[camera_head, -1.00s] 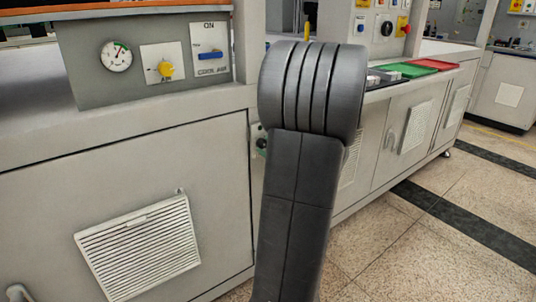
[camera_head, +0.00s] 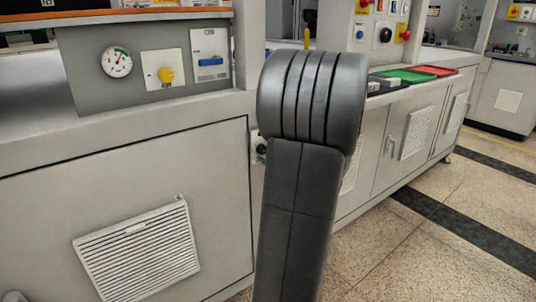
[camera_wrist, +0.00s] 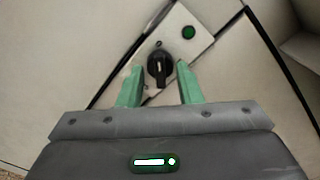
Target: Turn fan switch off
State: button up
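A black rotary switch (camera_wrist: 159,66) sits on a light metal plate (camera_wrist: 146,92) in the wrist view. I take it to be the fan switch, but no label is legible. A round green button or lamp (camera_wrist: 188,32) is on the same plate, above right of it. My gripper (camera_wrist: 161,72) is open, with one green finger on each side of the switch. I cannot tell whether either finger touches it. In the head view my arm hides the gripper and most of the switch panel; only its left edge (camera_head: 259,148) shows.
A grey panel (camera_head: 85,75) with a gauge (camera_head: 117,62), a yellow knob (camera_head: 165,75) and a blue-handled switch (camera_head: 210,62) stands above the cabinet (camera_head: 120,170). Green (camera_head: 402,77) and red (camera_head: 437,70) trays lie on the right bench. The floor (camera_head: 400,240) at right is clear.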

jog(key=p+v, duration=0.3)
jog(key=v, duration=1)
jog(key=b+x, duration=0.3)
jog(key=x, duration=1)
jog(key=shift+w+a, duration=0.2)
